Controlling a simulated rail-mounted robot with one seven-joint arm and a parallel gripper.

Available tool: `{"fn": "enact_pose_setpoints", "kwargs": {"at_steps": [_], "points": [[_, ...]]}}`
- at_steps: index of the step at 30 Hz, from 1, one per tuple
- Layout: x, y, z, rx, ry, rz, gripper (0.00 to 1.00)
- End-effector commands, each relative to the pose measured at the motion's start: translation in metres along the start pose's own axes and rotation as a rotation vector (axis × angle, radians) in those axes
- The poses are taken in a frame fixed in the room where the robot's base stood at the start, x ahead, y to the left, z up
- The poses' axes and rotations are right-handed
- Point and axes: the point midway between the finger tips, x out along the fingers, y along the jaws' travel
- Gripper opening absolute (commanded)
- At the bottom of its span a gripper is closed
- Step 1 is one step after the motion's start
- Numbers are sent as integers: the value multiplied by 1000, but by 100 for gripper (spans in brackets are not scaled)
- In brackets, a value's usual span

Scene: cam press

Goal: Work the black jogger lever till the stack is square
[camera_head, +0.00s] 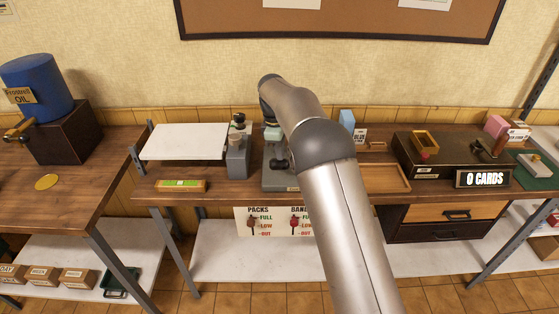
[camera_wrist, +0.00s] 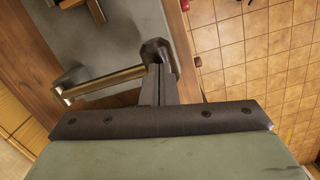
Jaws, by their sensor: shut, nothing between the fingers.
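My gripper (camera_wrist: 158,80) is shut with nothing between its fingers. In the wrist view, its fingertips are right at a black knob (camera_wrist: 157,50), close against or touching it; I cannot tell which. The knob is at the end of a metal rod (camera_wrist: 105,84) that runs left over a grey surface, and I take this to be the jogger lever. In the head view, a grey machine (camera_head: 282,181) stands on the bench, partly hidden behind my arm. I cannot make out the stack or whether it is square.
Left of the grey machine are a smaller grey device (camera_head: 237,158), a white panel (camera_head: 185,140) and a green-topped block (camera_head: 181,185). To the right are a wooden tray (camera_head: 385,178) and a dark box with a "0 CARDS" sign (camera_head: 484,179). A blue drum (camera_head: 38,88) stands far left.

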Motion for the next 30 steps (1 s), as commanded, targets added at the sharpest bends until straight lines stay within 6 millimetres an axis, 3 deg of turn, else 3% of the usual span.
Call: {"fn": "enact_pose_setpoints", "kwargs": {"at_steps": [12, 20, 26, 30], "points": [[43, 0, -4, 0, 0, -1, 0], [40, 0, -5, 0, 0, -1, 0], [26, 0, -25, -3, 0, -1, 0], [27, 0, -34, 0, 0, -1, 0]]}}
